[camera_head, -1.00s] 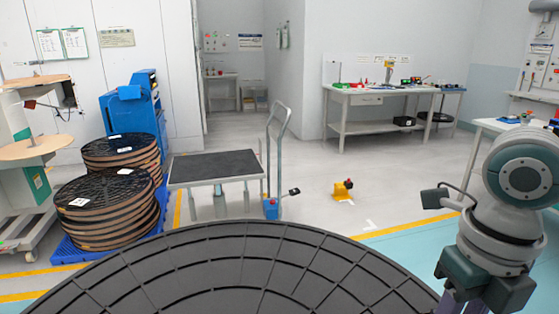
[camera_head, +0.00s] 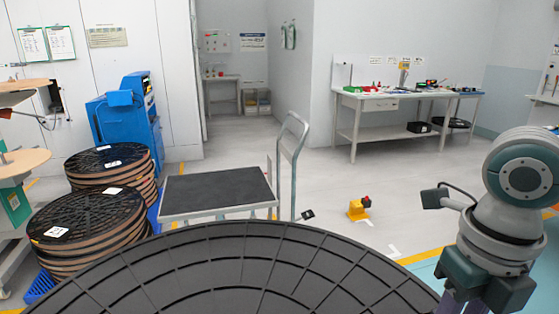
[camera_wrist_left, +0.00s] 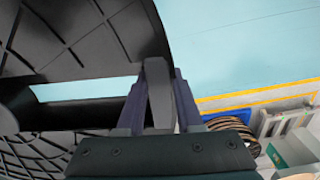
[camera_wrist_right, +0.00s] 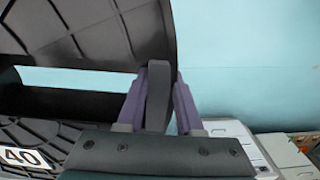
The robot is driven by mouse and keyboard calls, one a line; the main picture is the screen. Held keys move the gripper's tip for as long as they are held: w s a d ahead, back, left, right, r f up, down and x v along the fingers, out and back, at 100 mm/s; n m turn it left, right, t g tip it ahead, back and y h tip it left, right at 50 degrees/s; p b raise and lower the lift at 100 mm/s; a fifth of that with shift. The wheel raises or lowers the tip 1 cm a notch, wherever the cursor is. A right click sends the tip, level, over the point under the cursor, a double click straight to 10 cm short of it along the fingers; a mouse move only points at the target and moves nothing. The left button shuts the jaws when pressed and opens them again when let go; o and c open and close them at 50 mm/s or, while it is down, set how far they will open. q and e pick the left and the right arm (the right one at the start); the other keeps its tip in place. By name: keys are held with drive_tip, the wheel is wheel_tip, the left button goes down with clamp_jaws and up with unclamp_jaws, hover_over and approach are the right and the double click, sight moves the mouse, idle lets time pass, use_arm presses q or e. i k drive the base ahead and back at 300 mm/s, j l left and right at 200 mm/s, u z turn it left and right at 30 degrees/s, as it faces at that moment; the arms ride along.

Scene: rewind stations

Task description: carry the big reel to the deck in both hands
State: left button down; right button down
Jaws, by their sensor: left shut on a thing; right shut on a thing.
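The big reel (camera_head: 240,275) is a black ribbed disc filling the bottom of the head view, held in front of me. My right gripper (camera_head: 460,306) is at its right edge; the right wrist view shows its fingers (camera_wrist_right: 158,95) shut on the rim. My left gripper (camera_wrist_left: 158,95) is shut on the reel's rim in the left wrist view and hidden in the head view. A white "40" label (camera_wrist_right: 22,157) shows in the right wrist view. The deck (camera_head: 218,188) is the flat black top of a trolley, empty, beyond the reel's far edge.
The trolley's handle (camera_head: 291,165) rises at the deck's right. Stacked reels (camera_head: 85,230) stand on a blue pallet (camera_head: 38,287) at left, with a blue machine (camera_head: 127,112) behind. A yellow object (camera_head: 358,209) sits on the floor right of the trolley. A workbench (camera_head: 385,97) stands farther back.

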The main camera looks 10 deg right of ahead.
sight(217, 187)
drive_tip(key=i, duration=1.95)
drive_tip(key=i+l, duration=0.1)
drive_tip(key=i, duration=1.9)
drive_tip(key=j+u, duration=0.05)
drive_tip(key=j, duration=0.05)
